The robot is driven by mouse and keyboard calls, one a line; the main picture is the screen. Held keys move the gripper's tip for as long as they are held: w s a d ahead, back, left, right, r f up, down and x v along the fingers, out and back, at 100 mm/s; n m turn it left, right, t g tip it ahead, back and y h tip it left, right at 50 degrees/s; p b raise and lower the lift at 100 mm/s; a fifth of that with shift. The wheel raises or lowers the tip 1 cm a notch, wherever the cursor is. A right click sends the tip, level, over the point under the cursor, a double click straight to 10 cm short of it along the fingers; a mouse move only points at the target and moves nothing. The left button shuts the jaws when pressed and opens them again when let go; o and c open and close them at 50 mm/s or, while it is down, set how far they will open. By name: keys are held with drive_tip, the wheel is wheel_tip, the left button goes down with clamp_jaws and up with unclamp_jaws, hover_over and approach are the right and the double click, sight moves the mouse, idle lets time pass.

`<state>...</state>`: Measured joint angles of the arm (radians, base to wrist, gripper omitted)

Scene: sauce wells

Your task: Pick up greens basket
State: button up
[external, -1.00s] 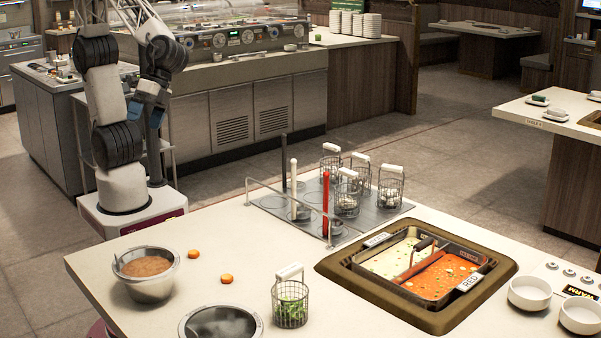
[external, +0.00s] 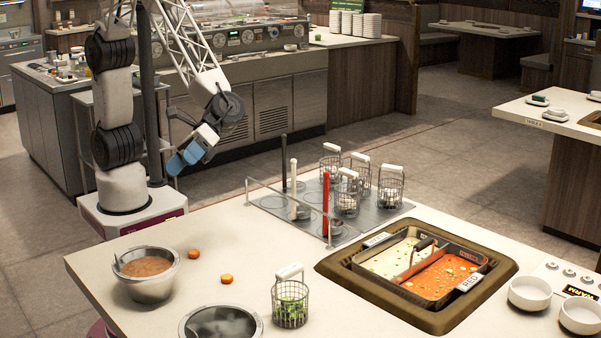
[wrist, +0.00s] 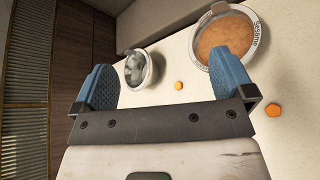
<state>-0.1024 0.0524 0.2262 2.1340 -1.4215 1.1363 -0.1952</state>
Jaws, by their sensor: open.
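The greens basket (external: 290,306) is a small wire basket with green leaves inside and a white handle on top. It stands upright on the near part of the pale counter in the external view. My gripper (external: 186,160) is in the air beyond the counter's far left edge, well away from the basket. Its two blue fingers are spread and empty. In the wrist view my gripper (wrist: 165,85) also shows open with nothing between its pads. The greens basket does not show in the wrist view.
Two carrot slices (external: 226,279) lie between. A rack (external: 385,211) holds several other wire baskets, with upright rods. A two-part soup pot (external: 470,262) is at right.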

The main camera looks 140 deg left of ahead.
drive_tip(key=w+a+f+n+t+y, duration=0.1)
drive_tip(key=w+a+f+n+t, duration=0.4)
drive_tip(key=w+f, duration=0.4)
drive_tip(key=w+a+f+n+t+y, duration=0.1)
drive_tip(key=w+a+f+n+t, duration=0.5)
drive_tip(key=w, duration=0.8)
wheel_tip(320, 180, down, 4)
drive_tip(key=a+n, duration=0.1)
drive_tip(key=n, duration=0.2)
drive_tip(key=shift+n, duration=0.3)
drive_tip(key=shift+d, duration=0.1)
approach(292, 312)
drive_tip(key=shift+v, duration=1.1)
drive_tip(key=shift+d, duration=0.1)
drive_tip(key=shift+w+d, duration=0.3)
drive_tip(key=shift+w, duration=0.15)
drive_tip(key=shift+w, duration=0.1)
drive_tip(key=shift+x, duration=3)
